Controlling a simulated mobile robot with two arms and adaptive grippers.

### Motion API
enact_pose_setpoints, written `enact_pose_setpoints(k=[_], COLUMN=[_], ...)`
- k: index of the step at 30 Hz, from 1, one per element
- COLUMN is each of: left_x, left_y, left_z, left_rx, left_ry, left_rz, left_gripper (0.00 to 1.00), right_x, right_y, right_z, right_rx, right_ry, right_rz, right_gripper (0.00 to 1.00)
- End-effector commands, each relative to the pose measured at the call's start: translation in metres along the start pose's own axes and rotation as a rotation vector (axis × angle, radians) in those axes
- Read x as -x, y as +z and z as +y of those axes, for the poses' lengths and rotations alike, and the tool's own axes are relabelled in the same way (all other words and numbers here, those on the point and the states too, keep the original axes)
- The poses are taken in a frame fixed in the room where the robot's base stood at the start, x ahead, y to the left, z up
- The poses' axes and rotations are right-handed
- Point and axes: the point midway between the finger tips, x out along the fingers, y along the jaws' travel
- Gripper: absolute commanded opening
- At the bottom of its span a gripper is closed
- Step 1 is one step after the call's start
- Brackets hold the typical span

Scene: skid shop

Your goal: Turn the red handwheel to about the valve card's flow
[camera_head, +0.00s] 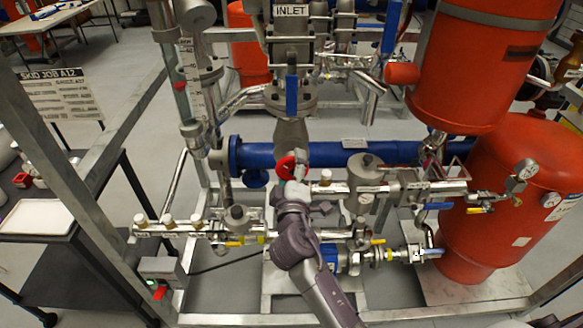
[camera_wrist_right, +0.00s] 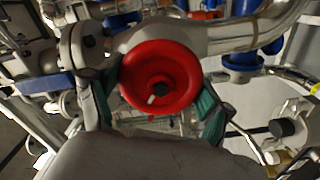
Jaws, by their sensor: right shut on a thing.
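The red handwheel (camera_head: 285,168) sits on the pipework near the middle of the skid in the head view. In the right wrist view the handwheel (camera_wrist_right: 160,76) faces the camera, with a dark hub and a small pale mark on it. My right gripper (camera_head: 291,180) is shut on the handwheel, with one green-padded finger at each side of its rim. The job board (camera_head: 62,92) with the heading "SKID JOB A12" stands at the left; its small lines are too small to read. A clear tube with a scale (camera_head: 196,100) stands left of the handwheel. My left gripper is not in view.
A blue pipe (camera_head: 330,152) runs across behind the handwheel. Large red tanks (camera_head: 515,200) stand at the right. Metal frame posts (camera_head: 75,200) border the skid at the left. Yellow-handled valves and a small box with a green light (camera_head: 160,270) sit low in front.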

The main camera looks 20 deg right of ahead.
Motion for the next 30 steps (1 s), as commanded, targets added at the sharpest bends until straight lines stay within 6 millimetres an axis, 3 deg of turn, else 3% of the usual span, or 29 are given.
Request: enact_pose_setpoints(k=[8, 9, 12, 23, 30], left_x=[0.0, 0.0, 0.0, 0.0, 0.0], left_y=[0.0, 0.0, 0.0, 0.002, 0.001], left_z=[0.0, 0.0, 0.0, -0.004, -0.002], left_rx=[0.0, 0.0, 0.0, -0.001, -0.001], left_ry=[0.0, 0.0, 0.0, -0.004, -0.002], left_rz=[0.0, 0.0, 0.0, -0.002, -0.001], left_gripper=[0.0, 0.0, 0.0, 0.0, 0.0], right_x=[-0.001, -0.001, -0.001, 0.002, 0.036], right_y=[-0.001, -0.001, -0.001, 0.0, 0.0], right_z=[0.002, 0.002, 0.002, 0.0, -0.001], right_rx=[-0.001, -0.001, -0.001, -0.002, -0.004], right_ry=[0.005, 0.005, 0.004, 0.001, -0.003], right_rz=[0.004, 0.004, 0.003, 0.001, 0.0], right_gripper=[0.45, 0.85, 1.0, 1.0, 1.0])
